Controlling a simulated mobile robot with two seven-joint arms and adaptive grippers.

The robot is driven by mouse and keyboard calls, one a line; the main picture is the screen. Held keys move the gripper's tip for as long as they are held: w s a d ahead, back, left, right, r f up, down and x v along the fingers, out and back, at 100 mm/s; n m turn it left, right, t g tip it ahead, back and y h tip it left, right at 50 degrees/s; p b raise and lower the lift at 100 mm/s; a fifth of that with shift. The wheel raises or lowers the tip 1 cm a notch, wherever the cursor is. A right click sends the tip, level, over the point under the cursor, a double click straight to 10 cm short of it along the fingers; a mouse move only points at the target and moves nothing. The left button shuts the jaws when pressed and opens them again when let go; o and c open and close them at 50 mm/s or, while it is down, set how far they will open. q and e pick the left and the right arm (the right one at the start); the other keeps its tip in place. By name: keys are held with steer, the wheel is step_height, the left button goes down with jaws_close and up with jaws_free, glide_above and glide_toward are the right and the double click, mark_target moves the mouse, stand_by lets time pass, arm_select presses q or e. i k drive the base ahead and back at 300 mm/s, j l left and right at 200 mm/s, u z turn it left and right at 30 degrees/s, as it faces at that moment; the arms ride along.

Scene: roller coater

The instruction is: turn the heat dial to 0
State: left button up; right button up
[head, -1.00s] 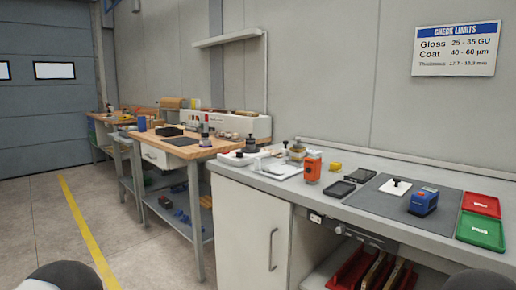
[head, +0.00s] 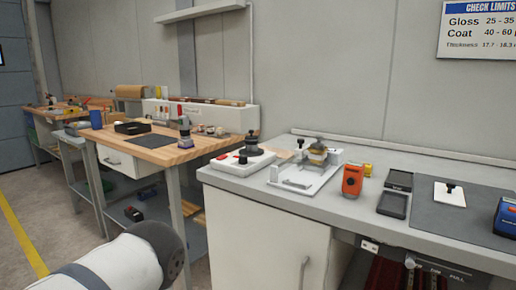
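I cannot identify the heat dial for certain. A small dark control (head: 370,247) sits on a light plate under the front edge of the grey-topped bench. A white device (head: 240,162) with a red part and a black round knob-like top (head: 252,144) stands on the bench's left end. Only a rounded white and dark part of my arm shows at the bottom left.
A white cabinet door (head: 262,245) is below. A wooden workbench (head: 165,152) stands to the left, with open floor before it.

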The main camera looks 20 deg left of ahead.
mark_target(243, 160)
steer(key=i+j+z, duration=0.25)
steer(key=j, duration=0.2)
steer(key=j+z, duration=0.2)
steer(key=j, duration=0.25)
steer(key=j+z, duration=0.25)
steer(key=j, duration=0.25)
